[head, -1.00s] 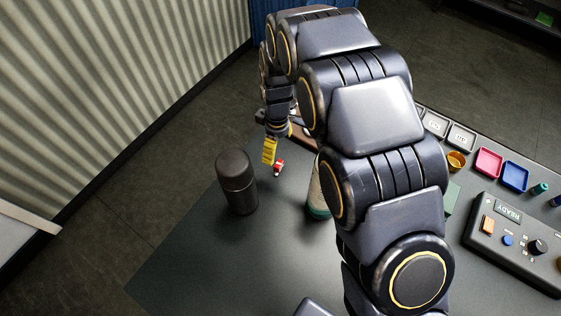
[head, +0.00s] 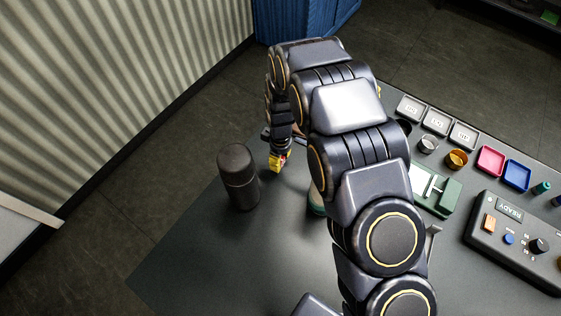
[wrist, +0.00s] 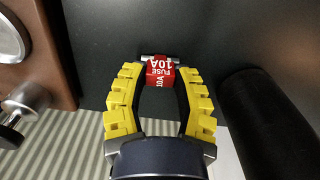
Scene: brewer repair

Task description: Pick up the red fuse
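The red fuse (wrist: 160,75), marked "FUSE 10A", lies on the dark table with metal ends showing at its far side in the wrist view. My gripper (wrist: 160,80) has yellow ribbed fingers, one on each side of the fuse at the tips. Gaps beside the fuse look very thin, and I cannot tell whether the fingers press on it. In the head view my gripper (head: 277,164) is low at the table, beside the dark cylinder, with a bit of the red fuse (head: 284,158) showing at the fingers.
A dark cylinder (head: 238,178) stands close to the left of my gripper; it shows at the right in the wrist view (wrist: 265,110). A brown block with metal parts (wrist: 45,55) is at the left there. Trays (head: 490,160) and a control box (head: 515,240) are at the right.

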